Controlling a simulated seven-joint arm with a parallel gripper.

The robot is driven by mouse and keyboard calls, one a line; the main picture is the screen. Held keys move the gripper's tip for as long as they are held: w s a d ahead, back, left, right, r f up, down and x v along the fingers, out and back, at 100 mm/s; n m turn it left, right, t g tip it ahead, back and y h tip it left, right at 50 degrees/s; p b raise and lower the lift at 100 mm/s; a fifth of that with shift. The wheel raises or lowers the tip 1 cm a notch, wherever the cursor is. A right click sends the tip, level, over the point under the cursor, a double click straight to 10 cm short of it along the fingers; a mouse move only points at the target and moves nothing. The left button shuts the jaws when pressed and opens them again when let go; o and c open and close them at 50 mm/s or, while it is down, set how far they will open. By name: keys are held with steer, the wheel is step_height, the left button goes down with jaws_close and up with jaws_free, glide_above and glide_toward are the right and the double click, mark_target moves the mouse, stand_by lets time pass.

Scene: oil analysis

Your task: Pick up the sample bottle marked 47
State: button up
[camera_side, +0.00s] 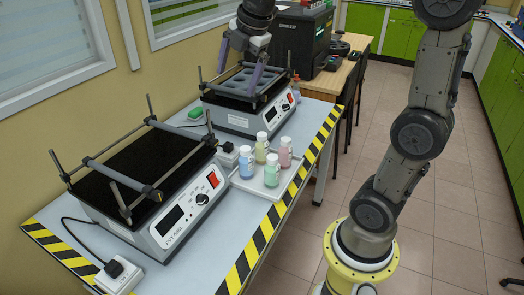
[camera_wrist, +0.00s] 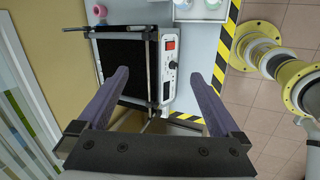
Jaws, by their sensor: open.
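Several small sample bottles with white caps stand upright on a white tray in the side view: a blue one (camera_side: 246,163), a yellow one (camera_side: 262,150), a pink one (camera_side: 285,153) and a green one (camera_side: 272,171). Their markings are too small to read, so I cannot tell which is 47. My gripper (camera_side: 238,82) is open and empty, in front of or above the rear shaker and apart from the bottles. In the wrist view my gripper (camera_wrist: 159,74) shows two spread purple fingers with nothing between them.
The front shaker (camera_side: 140,183) has a black top and raised bars; it also shows in the wrist view (camera_wrist: 124,52). The tray (camera_side: 250,188) lies near the table's striped edge. A white power socket (camera_side: 118,274) sits at the front.

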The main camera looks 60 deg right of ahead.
steer(key=w+d+f+n+g, duration=0.1)
steer(key=w+d+f+n, duration=0.1)
steer(key=w+d+f, duration=0.55)
steer(key=d+f+g, duration=0.1)
steer(key=d+f, duration=0.4)
steer(key=d+f+m+g, duration=0.1)
steer(key=d+f, duration=0.4)
steer(key=d, duration=0.1)
steer(key=s+d+f+g+y, duration=0.1)
steer(key=d+f, duration=0.5)
steer(key=shift+m, duration=0.4)
glide_above(262, 142)
steer(key=w+d, duration=0.1)
steer(key=d, duration=0.1)
steer(key=f, duration=0.6)
steer(key=shift+w+a+f, duration=0.15)
steer(key=shift+a+f, duration=0.05)
steer(key=shift+f, duration=0.2)
steer(key=shift+s+f, duration=0.15)
steer(key=shift+f, duration=1.5)
steer(key=shift+s+f, duration=0.1)
steer(key=shift+f, duration=1.5)
steer(key=shift+c, duration=0.2)
steer(key=shift+r, duration=0.1)
steer(key=c, duration=1.5)
